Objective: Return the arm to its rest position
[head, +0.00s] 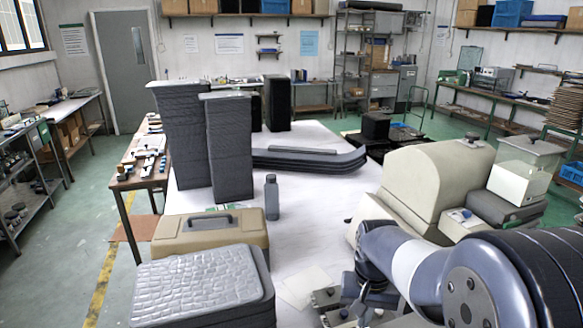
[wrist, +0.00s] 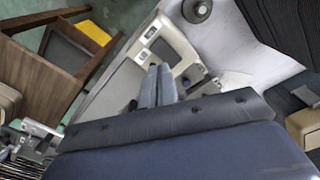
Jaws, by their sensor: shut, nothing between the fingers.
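My gripper (wrist: 156,84) shows in the wrist view as two slim grey fingers lying side by side. They are shut with nothing between them. They point over a pale surface with a light grey-white fitting (wrist: 172,42) beyond the tips. In the head view my arm (head: 420,268) comes in from the lower right, bent at a rounded joint above the near right part of the white table (head: 325,215). The fingers cannot be made out clearly in the head view.
A beige machine (head: 425,185) stands close behind my arm. A tan case (head: 210,236), a silver quilted-top case (head: 200,285) and a grey bottle (head: 271,198) stand to the left. Tall dark panel stacks (head: 229,150) and a low curved stack (head: 308,162) stand behind. The table's middle is clear.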

